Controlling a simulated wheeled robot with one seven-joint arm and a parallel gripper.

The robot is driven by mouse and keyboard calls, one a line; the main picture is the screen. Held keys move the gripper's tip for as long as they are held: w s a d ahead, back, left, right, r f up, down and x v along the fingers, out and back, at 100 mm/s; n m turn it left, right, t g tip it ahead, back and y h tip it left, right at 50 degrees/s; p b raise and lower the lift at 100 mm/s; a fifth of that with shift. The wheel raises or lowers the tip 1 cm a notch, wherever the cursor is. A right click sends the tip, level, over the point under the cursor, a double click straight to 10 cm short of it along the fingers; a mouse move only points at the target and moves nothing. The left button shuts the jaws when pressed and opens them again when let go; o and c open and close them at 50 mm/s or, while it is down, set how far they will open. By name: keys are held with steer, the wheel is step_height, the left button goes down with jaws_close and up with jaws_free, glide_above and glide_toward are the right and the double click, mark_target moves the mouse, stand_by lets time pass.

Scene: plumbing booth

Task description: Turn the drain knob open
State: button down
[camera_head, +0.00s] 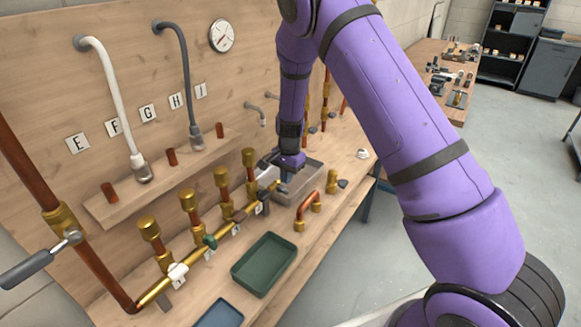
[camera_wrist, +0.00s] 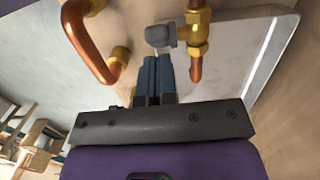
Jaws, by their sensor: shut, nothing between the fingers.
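A grey knob (camera_wrist: 160,37) sits on the side of a brass valve (camera_wrist: 197,28) with a short copper stub in the wrist view. My gripper (camera_wrist: 157,62) is shut, its two dark blue fingers together with nothing between them. The fingertips point at the knob and appear very close to it; I cannot tell whether they touch. In the head view my gripper (camera_head: 286,178) is low over the bench by the right end of the brass manifold (camera_head: 223,231). There the knob is small and partly hidden among the fittings.
A bent copper pipe (camera_wrist: 88,42) with brass fittings is left of the fingers in the wrist view. In the head view, a grey basin (camera_head: 311,178) is beside my gripper. A green tray (camera_head: 265,264) lies in front of the manifold, with a blue tray (camera_head: 219,315) nearer.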

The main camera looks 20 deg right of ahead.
steer(key=shift+s+a+f, duration=0.1)
steer(key=shift+s+a, duration=0.05)
steer(key=shift+a, duration=0.05)
stand_by(0.4)
steer(key=shift+s+a+f+t+h, duration=0.15)
steer(key=shift+s+a+t+h, duration=0.05)
steer(key=shift+t+h, duration=0.1)
